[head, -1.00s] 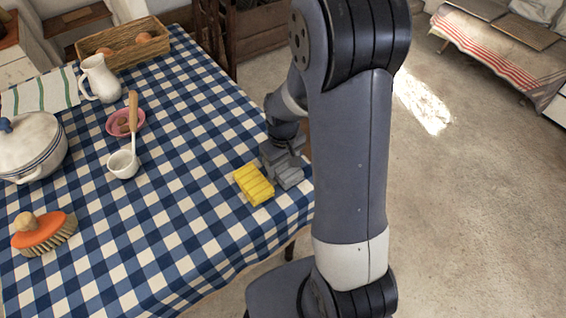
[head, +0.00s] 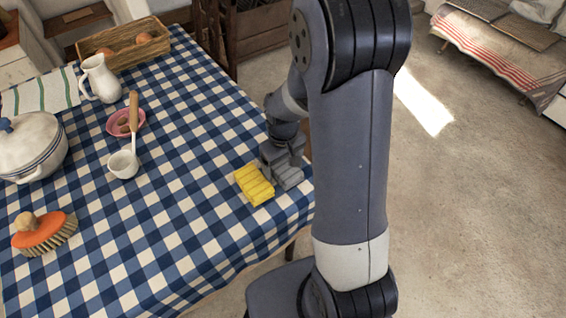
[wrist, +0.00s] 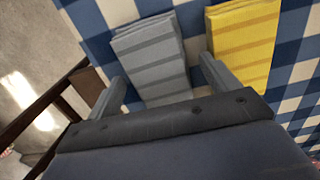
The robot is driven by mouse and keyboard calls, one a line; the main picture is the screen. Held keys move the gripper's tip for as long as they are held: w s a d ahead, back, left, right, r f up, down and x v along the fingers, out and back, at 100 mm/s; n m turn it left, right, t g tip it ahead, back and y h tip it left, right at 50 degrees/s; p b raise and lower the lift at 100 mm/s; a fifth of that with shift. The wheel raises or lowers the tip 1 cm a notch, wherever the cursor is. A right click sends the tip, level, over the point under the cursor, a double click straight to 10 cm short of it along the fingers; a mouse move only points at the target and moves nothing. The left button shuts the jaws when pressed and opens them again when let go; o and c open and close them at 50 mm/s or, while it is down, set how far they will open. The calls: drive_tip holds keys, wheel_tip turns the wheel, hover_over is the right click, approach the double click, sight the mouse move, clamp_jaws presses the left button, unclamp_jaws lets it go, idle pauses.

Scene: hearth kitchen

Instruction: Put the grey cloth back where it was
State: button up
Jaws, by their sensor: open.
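The grey cloth (wrist: 152,60) is a folded, ribbed cloth lying on the checked tablecloth near the table's right edge. It also shows in the head view (head: 288,178), partly hidden by my gripper. My gripper (wrist: 165,75) is open, with one finger on each side of the grey cloth in the wrist view. Whether the fingers touch it I cannot tell. In the head view my gripper (head: 280,160) is low over the cloth. A folded yellow cloth (head: 254,185) lies close beside it on the left, and to the right in the wrist view (wrist: 243,42).
The blue and white checked table (head: 190,220) holds an orange brush (head: 42,232), a lidded pot (head: 35,150), a ladle (head: 124,162), a pink dish (head: 120,123), a white jug (head: 100,80) and a basket (head: 125,47). The table's front middle is clear.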

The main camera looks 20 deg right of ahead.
sight(283, 167)
wheel_tip(283, 167, up, 12)
drive_tip(key=shift+p, duration=0.4)
